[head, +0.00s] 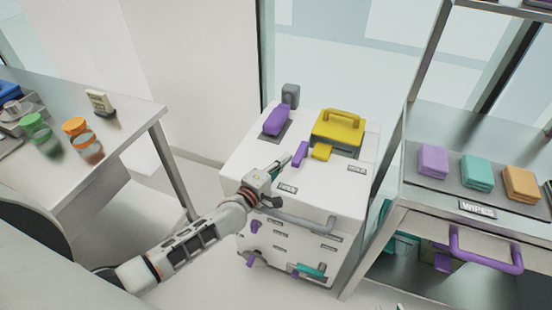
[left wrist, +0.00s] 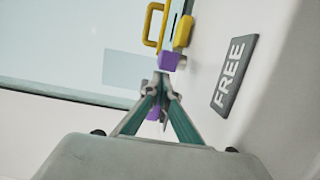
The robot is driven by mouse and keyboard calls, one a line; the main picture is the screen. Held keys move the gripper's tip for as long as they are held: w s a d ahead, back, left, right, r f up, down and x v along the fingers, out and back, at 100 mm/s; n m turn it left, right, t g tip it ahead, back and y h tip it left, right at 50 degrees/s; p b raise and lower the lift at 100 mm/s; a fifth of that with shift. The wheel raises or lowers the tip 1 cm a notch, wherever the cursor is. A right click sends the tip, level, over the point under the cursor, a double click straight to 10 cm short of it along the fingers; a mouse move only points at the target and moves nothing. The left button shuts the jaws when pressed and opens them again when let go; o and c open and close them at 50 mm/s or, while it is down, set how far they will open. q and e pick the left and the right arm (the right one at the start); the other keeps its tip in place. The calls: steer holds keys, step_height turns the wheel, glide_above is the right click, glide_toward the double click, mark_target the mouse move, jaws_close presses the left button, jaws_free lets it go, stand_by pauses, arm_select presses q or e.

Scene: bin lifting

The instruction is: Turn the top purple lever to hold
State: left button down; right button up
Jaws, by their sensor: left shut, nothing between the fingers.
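The top purple lever (head: 300,153) stands on the white cabinet top, beside a yellow lever (head: 322,152). In the left wrist view a purple block (left wrist: 168,61) shows just past my fingertips, and another purple patch (left wrist: 153,114) shows between the fingers. My left gripper (head: 284,161) is shut and empty, its tips close to the purple lever's left side; I cannot tell whether they touch. The left wrist view shows the shut fingertips (left wrist: 160,88) and a dark label reading FREE (left wrist: 233,75). My right gripper is not in view.
A purple lid (head: 276,119) and a yellow handled lid (head: 338,132) sit on the cabinet top (head: 352,185). A grey bar handle (head: 300,225) crosses the cabinet's front edge. Lower purple and teal levers (head: 309,270) are on its front. A metal cart (head: 400,217) stands right.

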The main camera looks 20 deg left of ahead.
arm_select(q)
steer(key=shift+d, duration=0.15)
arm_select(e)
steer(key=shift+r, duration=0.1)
arm_select(q)
steer(key=shift+s+d+n+y+p, duration=0.1)
steer(key=shift+d+n+y+p, duration=0.2)
steer(key=shift+y+p, duration=0.15)
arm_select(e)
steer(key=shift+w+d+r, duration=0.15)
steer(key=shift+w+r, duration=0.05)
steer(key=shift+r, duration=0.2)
